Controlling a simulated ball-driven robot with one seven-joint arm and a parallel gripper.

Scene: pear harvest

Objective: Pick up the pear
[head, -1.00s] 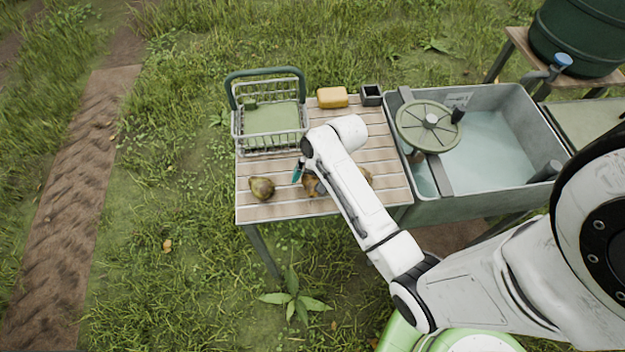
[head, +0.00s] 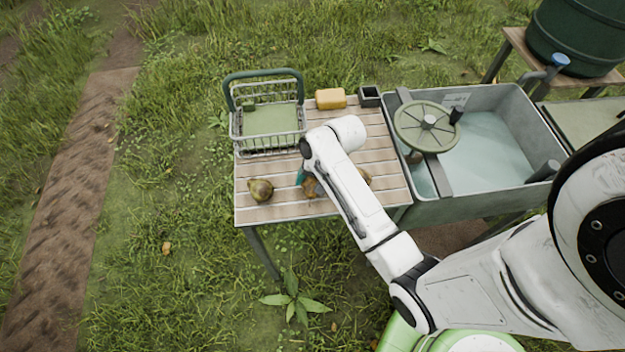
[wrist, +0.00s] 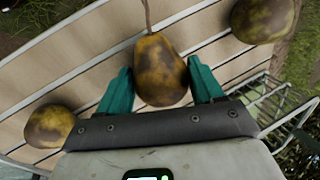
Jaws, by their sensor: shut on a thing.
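Three brown-green pears are on the slatted wooden table. In the wrist view, the middle pear (wrist: 158,70), stem pointing away, sits between the teal fingers of my gripper (wrist: 160,92), which is shut on it. In the head view, my arm partly covers this pear (head: 310,188), and only one teal finger of my gripper (head: 300,176) shows beside it. The left pear (head: 260,190) lies free; it is at the upper right in the wrist view (wrist: 262,18). The third pear (head: 365,176) is mostly behind my arm; it is at the lower left in the wrist view (wrist: 50,125).
A wire basket (head: 237,128) with a green handle stands at the table's back left. A yellow sponge-like block (head: 331,98) and a small dark box (head: 370,96) are at the back edge. A grey water basin (head: 470,205) adjoins the table's right side.

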